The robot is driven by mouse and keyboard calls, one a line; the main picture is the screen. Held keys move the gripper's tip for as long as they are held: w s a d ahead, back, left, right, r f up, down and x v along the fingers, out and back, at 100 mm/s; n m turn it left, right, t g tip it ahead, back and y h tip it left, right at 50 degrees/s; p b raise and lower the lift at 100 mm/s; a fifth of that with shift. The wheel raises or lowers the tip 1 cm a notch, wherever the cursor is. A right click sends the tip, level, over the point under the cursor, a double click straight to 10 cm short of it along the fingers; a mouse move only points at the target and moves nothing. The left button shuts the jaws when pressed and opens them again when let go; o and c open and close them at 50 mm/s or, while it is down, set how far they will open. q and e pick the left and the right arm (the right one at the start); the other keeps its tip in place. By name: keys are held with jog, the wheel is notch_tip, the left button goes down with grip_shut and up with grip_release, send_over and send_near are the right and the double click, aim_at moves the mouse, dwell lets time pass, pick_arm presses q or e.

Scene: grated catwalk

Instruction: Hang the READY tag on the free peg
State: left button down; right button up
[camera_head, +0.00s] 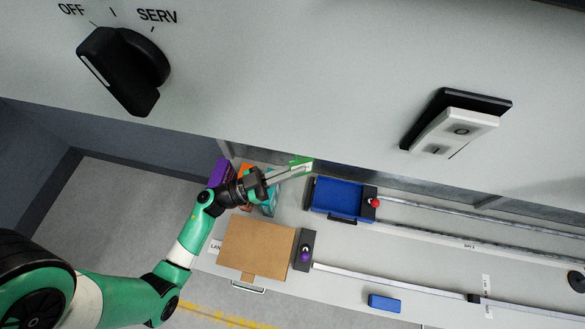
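I see no tag reading READY and no peg that I can make out. My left gripper (309,168) reaches up and right over the bench, its pale fingers pointing right. A green thing (300,162) shows right beside the fingertips. I cannot tell whether it is held or stands behind them, nor what it is. The finger gap is too small to read. My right gripper is not in view.
A grey panel with a rotary switch (122,68) and a rocker switch (455,125) fills the top. Purple (221,171), orange (245,172) and teal (268,205) items stand near my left gripper. A blue tray (343,215), brown board (257,245), blue block (384,303) and rails lie right and below.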

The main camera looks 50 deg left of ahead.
pick_arm(q)
jog(key=w+a+f+b, duration=0.1)
jog(key=w+a+b, duration=0.4)
jog(key=w+a, duration=0.1)
jog(key=shift+w+a+f, duration=0.15)
jog(key=shift+w+f, duration=0.15)
jog(key=shift+w, duration=0.3)
dwell(0.5)
dwell(0.4)
jog(key=c, duration=1)
grip_release()
